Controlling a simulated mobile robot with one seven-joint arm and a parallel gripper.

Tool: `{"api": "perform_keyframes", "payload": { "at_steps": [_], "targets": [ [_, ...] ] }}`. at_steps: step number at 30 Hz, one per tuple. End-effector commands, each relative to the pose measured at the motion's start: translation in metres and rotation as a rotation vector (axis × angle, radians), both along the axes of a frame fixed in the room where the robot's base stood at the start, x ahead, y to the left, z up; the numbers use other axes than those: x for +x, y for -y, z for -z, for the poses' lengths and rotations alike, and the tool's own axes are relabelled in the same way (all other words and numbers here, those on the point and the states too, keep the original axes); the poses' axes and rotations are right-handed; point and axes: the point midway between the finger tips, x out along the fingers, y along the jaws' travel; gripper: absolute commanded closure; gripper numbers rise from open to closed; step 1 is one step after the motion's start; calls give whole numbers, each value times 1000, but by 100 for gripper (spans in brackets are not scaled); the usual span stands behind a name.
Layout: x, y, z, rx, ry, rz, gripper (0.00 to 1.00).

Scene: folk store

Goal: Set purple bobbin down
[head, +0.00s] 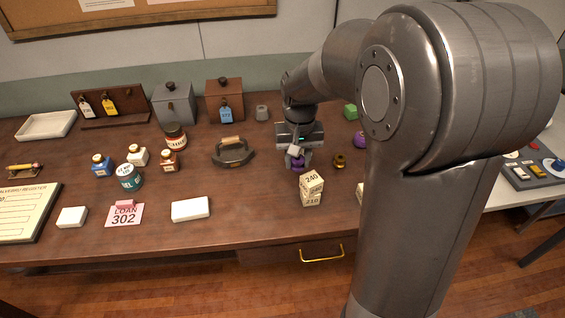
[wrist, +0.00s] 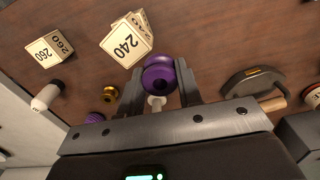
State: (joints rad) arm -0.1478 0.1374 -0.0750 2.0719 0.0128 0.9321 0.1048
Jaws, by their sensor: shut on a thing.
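My gripper (wrist: 160,88) is shut on a purple bobbin (wrist: 160,74), which sits between the two fingertips in the wrist view. In the head view the held bobbin (head: 298,164) shows just below my gripper (head: 297,154), behind the stacked number blocks. Whether its underside touches the wooden table (head: 245,190) cannot be told. A small pale piece (wrist: 156,103) shows between the fingers behind the bobbin. Another purple thing (head: 360,140) stands to the right, partly hidden by my arm; a purple ridged thing also shows in the wrist view (wrist: 95,117).
Number blocks (head: 312,183) stand stacked in front of my gripper. A small brass bobbin (head: 339,161) is to its right, and a dark iron-like tool with a wooden handle (head: 233,152) to its left. A white block (head: 190,209) lies front left. Bare table lies between tool and blocks.

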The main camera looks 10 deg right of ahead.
Motion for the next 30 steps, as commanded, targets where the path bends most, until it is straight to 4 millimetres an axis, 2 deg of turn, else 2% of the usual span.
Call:
{"api": "perform_keyframes", "payload": {
  "at_steps": [5,8,15,19,25,30],
  "targets": [
    [13,3,-4,-1,-1,-4,90],
    [36,-3,-5,-2,-1,-9,90],
    [103,-25,-2,-2,-2,-26,90],
    [129,-35,1,-2,-2,-33,90],
    [148,-43,7,0,-2,-39,90],
    [149,-44,37,-1,-6,-39,90]
  ]
}}
